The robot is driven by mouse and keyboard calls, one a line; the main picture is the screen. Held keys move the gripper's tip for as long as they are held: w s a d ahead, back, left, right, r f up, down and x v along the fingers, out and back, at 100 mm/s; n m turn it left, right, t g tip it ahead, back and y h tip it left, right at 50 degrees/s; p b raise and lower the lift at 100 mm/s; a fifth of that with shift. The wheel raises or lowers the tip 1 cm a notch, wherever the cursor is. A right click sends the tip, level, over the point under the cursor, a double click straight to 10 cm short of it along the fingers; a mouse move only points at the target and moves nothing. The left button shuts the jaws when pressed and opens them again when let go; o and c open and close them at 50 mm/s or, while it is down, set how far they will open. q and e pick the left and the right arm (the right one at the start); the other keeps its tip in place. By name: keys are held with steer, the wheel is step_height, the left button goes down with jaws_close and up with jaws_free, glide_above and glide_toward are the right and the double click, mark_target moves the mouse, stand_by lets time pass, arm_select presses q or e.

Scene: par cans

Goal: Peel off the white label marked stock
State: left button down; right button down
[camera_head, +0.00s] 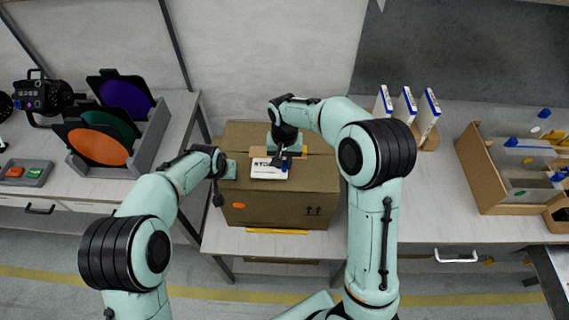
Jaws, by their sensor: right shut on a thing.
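The white label (263,171) with dark letters, of which "STO" can be read, is on top of the brown cardboard box (265,208). My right gripper (281,161) points down over the label's upper right part and is shut on the label. It hides part of the lettering. How far the label is lifted from the cardboard cannot be told. My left gripper (229,170) is at the box's left side, close to or touching its upper edge. Its fingers are too small to show whether they are open.
The box stands on a light table near a yellow strip (277,231). On the left are a grey rack (150,142) of coloured discs and a small tray (27,172). On the right are upright white-and-blue packs (406,105) and a wooden bin (484,182).

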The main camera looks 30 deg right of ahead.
arm_select(q)
steer(key=shift+s+a+f, duration=0.1)
steer(key=shift+s+f, duration=0.1)
steer(key=shift+f, duration=0.15)
arm_select(e)
steer(key=shift+r, duration=2.35)
arm_select(q)
step_height(320, 180, up, 8)
steer(key=shift+w+f, duration=0.15)
steer(key=shift+f, duration=0.1)
